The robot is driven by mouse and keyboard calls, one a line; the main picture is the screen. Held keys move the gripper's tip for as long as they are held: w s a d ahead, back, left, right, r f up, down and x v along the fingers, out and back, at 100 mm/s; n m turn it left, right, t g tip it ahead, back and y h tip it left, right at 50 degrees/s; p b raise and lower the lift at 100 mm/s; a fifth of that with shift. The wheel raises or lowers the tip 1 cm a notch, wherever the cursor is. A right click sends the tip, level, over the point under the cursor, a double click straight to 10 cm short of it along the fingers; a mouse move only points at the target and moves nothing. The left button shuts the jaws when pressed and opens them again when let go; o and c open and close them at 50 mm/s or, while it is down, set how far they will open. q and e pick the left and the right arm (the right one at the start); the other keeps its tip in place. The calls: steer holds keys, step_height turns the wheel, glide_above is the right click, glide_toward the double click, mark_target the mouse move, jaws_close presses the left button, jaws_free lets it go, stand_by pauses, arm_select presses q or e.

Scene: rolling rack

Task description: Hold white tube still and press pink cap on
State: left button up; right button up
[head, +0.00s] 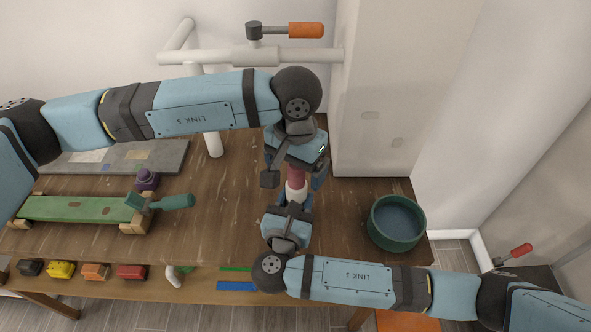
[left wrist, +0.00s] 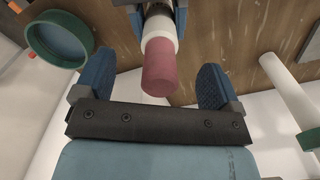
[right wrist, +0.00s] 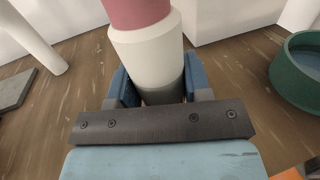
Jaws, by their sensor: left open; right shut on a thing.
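The white tube (right wrist: 148,58) stands between the fingers of my right gripper (right wrist: 155,88), which is shut on it. The pink cap (left wrist: 160,66) sits at the tube's upper end, in line with it; I cannot tell how firmly it is seated. In the head view the cap (head: 296,176) is partly hidden by my left gripper, and the tube (head: 296,194) shows just below it. My left gripper (left wrist: 155,84) is open, with its blue fingers on either side of the cap and apart from it.
A green round bowl (head: 374,238) stands on the wooden table at right. A green board (head: 75,208), a green-handled tool (head: 172,202) and a purple object (head: 147,180) lie at left. White pipes (head: 214,140) rise behind. Coloured blocks (head: 95,271) line a lower shelf.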

arm_select(q)
steer(key=shift+r, duration=2.25)
jaws_close()
